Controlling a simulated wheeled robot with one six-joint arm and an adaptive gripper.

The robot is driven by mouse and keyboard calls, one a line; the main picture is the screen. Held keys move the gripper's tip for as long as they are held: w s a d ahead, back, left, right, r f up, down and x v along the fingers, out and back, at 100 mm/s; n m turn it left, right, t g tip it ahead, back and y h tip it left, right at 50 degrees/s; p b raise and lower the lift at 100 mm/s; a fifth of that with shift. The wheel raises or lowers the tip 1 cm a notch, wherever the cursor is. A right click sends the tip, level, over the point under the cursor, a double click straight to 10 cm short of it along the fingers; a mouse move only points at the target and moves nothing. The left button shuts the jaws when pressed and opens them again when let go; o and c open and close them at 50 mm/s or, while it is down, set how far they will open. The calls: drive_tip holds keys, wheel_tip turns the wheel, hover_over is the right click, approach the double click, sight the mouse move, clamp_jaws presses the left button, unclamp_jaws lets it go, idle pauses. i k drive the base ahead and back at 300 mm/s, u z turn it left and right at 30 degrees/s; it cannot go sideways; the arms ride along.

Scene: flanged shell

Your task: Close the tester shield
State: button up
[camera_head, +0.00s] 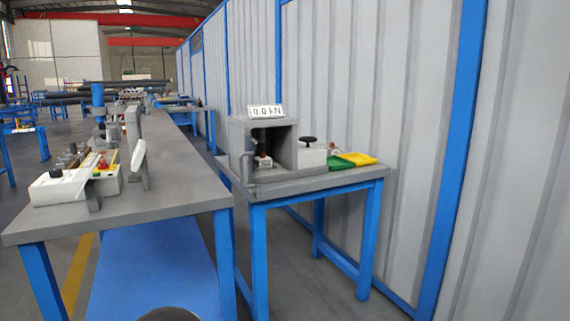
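The tester (294,150) is a grey box-shaped machine on a small grey-topped table with blue legs, right of centre. A display (265,111) on top reads 0.0 kN. Its front opening is uncovered and dark inside, with a small metal-and-red part (263,161) visible in it. A grey upright piece with a bar-like handle (246,166) stands at the left front edge of the opening; it looks like the shield standing open, but its outline is hard to tell.
A pale unit with a black knob (312,156) and green and yellow trays (352,160) sit right of the tester. A long workbench (180,190) with instruments stands left, a narrow gap between the tables. A corrugated wall (400,120) runs behind. Floor at front right is clear.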

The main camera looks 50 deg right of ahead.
sight(248, 152)
drive_tip(key=z, duration=1.4)
drive_tip(key=k, duration=1.3)
drive_tip(key=u, duration=0.45)
drive_tip(key=i, duration=0.85)
drive_tip(key=z, duration=0.05)
